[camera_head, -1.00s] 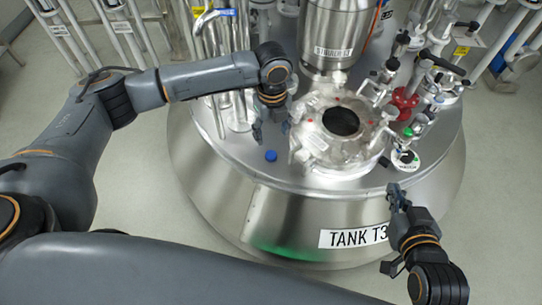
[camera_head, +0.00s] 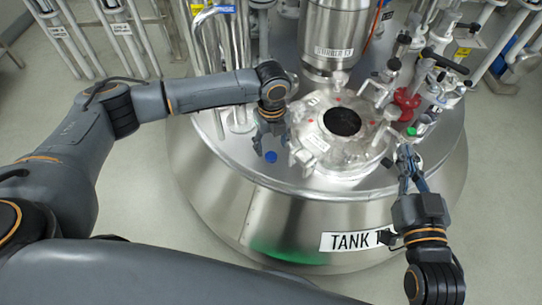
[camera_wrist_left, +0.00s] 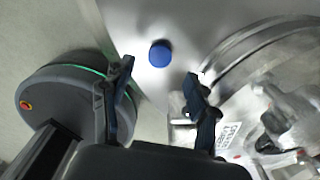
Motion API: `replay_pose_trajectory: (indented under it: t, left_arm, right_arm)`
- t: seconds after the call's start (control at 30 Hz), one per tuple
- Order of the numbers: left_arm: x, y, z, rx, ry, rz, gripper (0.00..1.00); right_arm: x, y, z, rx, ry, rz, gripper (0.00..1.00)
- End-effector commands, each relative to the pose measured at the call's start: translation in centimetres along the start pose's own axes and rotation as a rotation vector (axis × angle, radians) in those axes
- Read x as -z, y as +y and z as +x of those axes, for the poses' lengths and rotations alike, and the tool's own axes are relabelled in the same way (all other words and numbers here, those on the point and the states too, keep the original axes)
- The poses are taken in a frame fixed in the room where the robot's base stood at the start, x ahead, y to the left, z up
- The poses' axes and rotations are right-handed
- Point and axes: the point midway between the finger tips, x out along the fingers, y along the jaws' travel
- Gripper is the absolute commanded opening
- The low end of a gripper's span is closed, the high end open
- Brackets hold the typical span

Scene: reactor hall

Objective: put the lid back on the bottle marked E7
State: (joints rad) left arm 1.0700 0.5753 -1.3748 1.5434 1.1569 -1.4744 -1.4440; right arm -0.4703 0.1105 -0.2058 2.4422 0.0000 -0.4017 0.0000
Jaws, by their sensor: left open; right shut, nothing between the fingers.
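A small blue lid (camera_head: 271,157) lies on the steel tank top, left of the round hatch. It also shows in the left wrist view (camera_wrist_left: 160,53), just beyond and between the fingertips. My left gripper (camera_head: 271,146) is open and empty, its fingers pointing at the lid; both fingers show in the left wrist view (camera_wrist_left: 158,72). My right gripper (camera_head: 405,156) is shut and empty over the tank's right front edge, near a green cap (camera_head: 411,131). I cannot make out a bottle marked E7.
The clear-flanged hatch (camera_head: 312,143) with a dark opening stands right of the lid. A steel stirrer vessel (camera_head: 334,35) rises behind it. A red valve (camera_head: 406,99) and pipes crowd the right. Upright steel tubes (camera_head: 226,70) stand behind my left gripper. The front-left tank top is clear.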

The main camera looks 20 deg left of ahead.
Motion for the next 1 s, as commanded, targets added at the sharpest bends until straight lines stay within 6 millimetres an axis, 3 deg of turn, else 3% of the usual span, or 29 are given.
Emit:
replay_pose_trajectory:
  t: [0.5, 0.7, 1.0]
  left_arm:
    - [-0.3, 0.1, 4.2, 0.000, 0.000, 0.000, 0.59]
    - [-0.3, 0.1, 4.6, 0.000, 0.000, 0.000, 0.59]
    - [-0.3, 0.1, 4.6, 0.000, 0.000, 0.000, 0.59]
  right_arm:
    - [8.3, -1.1, -1.5, 0.027, 0.492, 0.015, 0.00]
    - [9.3, -1.2, -2.1, 0.029, 0.552, 0.017, 0.00]
    - [9.3, -1.2, -2.1, 0.029, 0.551, 0.017, 0.00]
